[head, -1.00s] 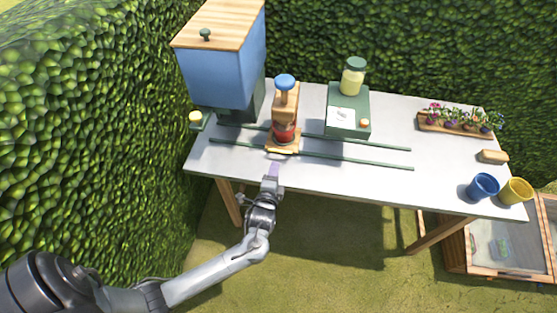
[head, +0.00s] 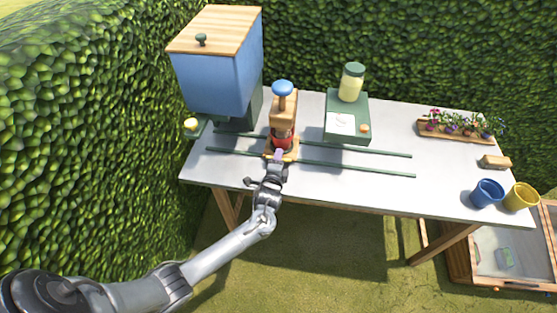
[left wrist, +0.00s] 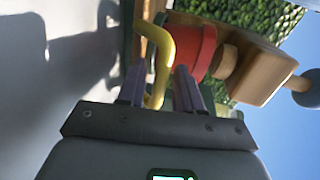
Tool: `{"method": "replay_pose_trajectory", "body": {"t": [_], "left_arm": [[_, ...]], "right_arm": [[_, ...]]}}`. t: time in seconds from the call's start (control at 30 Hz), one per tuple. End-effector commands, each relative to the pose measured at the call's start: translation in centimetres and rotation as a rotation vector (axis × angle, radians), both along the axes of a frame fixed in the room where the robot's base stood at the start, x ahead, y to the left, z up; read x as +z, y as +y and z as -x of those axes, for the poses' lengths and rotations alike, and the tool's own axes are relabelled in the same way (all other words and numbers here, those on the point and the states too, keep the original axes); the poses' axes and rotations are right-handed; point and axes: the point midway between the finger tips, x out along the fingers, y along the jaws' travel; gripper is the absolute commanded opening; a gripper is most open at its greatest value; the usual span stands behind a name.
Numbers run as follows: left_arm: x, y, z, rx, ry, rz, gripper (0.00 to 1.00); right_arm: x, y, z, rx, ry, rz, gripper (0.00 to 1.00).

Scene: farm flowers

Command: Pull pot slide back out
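The pot slide (head: 292,152) is a small wooden base on two green rails (head: 345,167) on the grey table. A red pot (head: 289,143) stands on it, under a wooden press with a blue knob (head: 283,88). My left gripper (head: 278,158) is at the front edge of the slide. In the left wrist view, the slide's curved yellow handle (left wrist: 162,45) lies between the two fingers of my left gripper (left wrist: 160,88), with a gap visible at the fingers. The red pot (left wrist: 196,50) is just beyond. My right gripper is in neither view.
A blue hopper (head: 218,82) stands at the left, close to the rails. A green box (head: 347,130) with a jar stands behind the rails. A flower tray (head: 455,138), a brush (head: 495,162), a blue pot (head: 487,194) and a yellow pot (head: 520,197) are at the right.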

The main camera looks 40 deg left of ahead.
Motion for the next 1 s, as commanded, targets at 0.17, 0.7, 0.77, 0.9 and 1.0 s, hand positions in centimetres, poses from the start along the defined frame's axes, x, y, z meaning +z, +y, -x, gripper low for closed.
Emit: {"method": "replay_pose_trajectory", "body": {"t": [0.17,0.7,0.77,0.9,1.0], "left_arm": [[-0.01,0.1,-0.17,0.0,0.0,0.0,0.35],[-0.02,0.07,-0.13,0.0,0.0,0.001,0.0],[-0.02,0.07,-0.13,0.0,0.0,0.001,0.0],[0.02,0.07,-0.13,0.002,0.0,0.0,0.0],[0.08,0.11,-0.07,0.009,-0.001,0.001,0.0]], "right_arm": [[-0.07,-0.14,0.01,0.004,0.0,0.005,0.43],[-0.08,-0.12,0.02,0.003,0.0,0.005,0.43],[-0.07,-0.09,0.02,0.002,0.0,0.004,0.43],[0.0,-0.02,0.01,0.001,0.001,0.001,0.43],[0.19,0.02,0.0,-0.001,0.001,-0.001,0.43]]}}
